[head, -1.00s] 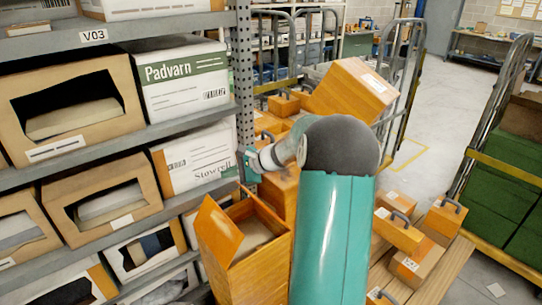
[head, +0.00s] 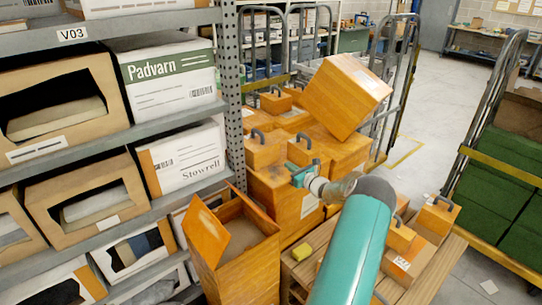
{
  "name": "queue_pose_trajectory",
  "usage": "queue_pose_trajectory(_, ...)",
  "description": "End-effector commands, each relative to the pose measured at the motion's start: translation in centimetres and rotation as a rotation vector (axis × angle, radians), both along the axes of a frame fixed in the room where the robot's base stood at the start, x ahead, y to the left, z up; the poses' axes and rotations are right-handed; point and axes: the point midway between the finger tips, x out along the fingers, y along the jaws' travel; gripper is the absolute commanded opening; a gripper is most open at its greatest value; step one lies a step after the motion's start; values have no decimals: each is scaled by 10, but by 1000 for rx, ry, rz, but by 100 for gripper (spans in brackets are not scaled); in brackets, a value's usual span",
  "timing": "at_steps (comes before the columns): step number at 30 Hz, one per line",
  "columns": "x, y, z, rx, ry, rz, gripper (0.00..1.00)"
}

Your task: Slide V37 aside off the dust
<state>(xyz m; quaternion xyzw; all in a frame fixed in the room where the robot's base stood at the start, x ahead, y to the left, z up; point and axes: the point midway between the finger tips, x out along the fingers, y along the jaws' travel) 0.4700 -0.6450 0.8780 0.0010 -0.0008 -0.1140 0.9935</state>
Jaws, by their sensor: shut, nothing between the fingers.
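My gripper (head: 300,176) is shut and empty, in front of the stacked orange-brown boxes in the middle of the head view. It overlaps the large box (head: 286,200) with a white label; I cannot tell whether it touches it. A small box with a dark handle (head: 309,154) is just above and behind it. Several boxes carry white labels, among them a low one at the right (head: 400,262), but no label reads clearly as V37. I cannot tell which box is V37. My forearm hides part of the pallet.
A wooden pallet (head: 437,277) lies under the boxes, with a yellow block (head: 303,253) at its left. An open box (head: 235,250) stands nearer. A rack (head: 232,110) bounds the left; a cart with green crates (head: 500,195) stands right. A tilted box (head: 345,97) tops the stack.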

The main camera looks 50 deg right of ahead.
Motion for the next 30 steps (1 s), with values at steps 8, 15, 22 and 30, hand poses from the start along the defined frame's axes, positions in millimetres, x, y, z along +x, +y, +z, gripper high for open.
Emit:
queue_pose_trajectory(8,58,-11,-1,-2,0,6,0)
queue_pose_trajectory(15,98,-19,-1,-3,2,7,0)
queue_pose_trajectory(22,112,-24,0,-2,1,7,0)
queue_pose_trajectory(30,113,-24,0,-2,1,7,0)
